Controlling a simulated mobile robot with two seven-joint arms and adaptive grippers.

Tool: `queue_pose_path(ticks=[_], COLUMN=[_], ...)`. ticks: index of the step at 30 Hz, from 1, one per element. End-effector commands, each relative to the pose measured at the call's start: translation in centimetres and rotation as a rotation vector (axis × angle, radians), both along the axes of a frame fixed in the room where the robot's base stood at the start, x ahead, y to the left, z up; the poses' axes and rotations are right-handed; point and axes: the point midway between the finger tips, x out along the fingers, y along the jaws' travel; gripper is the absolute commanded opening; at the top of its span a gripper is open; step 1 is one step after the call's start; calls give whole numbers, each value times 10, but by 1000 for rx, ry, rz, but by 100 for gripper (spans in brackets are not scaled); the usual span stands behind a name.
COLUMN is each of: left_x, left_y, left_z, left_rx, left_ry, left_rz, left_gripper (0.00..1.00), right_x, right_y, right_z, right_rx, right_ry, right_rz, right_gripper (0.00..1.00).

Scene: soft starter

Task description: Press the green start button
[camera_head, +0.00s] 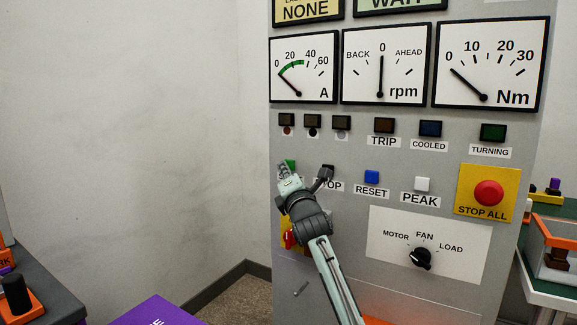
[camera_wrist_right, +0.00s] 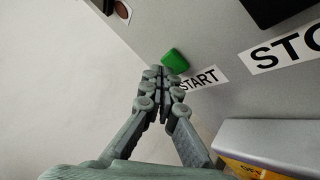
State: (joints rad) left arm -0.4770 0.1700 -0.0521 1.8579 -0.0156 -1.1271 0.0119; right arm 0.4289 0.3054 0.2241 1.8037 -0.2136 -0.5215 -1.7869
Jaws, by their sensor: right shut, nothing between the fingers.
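The green start button (camera_head: 291,163) sits on the grey panel and is partly hidden behind my right gripper (camera_head: 284,171) in the head view. In the right wrist view, the green button (camera_wrist_right: 175,61) shows just beyond my right gripper's fingertips (camera_wrist_right: 160,76), above and left of the white START label (camera_wrist_right: 203,79). The fingers are shut together with nothing between them. The fingertips are very close to the button; I cannot tell whether they touch it. My left gripper is not in view.
The STOP label (camera_head: 333,186), blue RESET button (camera_head: 372,177) and white PEAK button (camera_head: 422,184) lie to the right. A red STOP ALL button (camera_head: 488,193) is on a yellow plate. A red handle (camera_head: 289,239) is partly hidden behind my right arm.

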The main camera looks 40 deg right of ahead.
Motion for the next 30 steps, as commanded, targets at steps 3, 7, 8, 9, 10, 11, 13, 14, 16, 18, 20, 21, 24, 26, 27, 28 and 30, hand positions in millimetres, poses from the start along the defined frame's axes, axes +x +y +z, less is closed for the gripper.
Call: queue_pose_path(ticks=[3, 7, 8, 9, 10, 11, 13, 14, 16, 18, 20, 21, 24, 26, 27, 28, 30], left_x=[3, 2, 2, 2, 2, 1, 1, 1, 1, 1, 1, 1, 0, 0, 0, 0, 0], left_y=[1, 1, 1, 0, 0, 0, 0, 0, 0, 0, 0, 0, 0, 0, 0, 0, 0], left_z=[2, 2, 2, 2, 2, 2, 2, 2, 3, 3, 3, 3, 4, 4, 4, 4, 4], left_rx=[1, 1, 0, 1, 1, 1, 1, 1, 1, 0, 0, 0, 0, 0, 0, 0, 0], left_ry=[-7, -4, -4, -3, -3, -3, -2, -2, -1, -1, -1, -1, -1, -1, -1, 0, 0], left_rz=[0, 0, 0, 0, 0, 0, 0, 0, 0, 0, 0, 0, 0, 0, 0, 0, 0], left_gripper=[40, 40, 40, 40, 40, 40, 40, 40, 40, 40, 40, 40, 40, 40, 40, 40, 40], right_x=[0, 0, 0, 1, 1, 1, 1, 1, 2, 2, 2, 3, 3, 3, 3, 4, 3], right_y=[0, -1, -1, -2, -2, -2, -3, -3, -4, -5, -5, -6, -7, -8, -8, -8, -8], right_z=[0, 0, 0, 0, 0, 0, 0, 0, 0, 0, 0, 0, 0, 0, 0, 0, 0], right_rx=[0, 0, 0, -1, 0, 0, 0, 0, 0, 0, 0, 0, 0, 0, 0, 0, 0], right_ry=[0, 0, 0, 0, 1, 1, 1, 1, 1, 1, 1, 1, 1, 0, 0, 0, 0], right_rz=[0, 0, 0, 0, -1, -1, -1, -1, -1, -1, -1, -1, -1, 0, 0, 0, 0], right_gripper=[0, 0, 0, 0, 0, 0, 0, 0, 0, 0, 0, 0, 0, 0, 0, 0, 0])
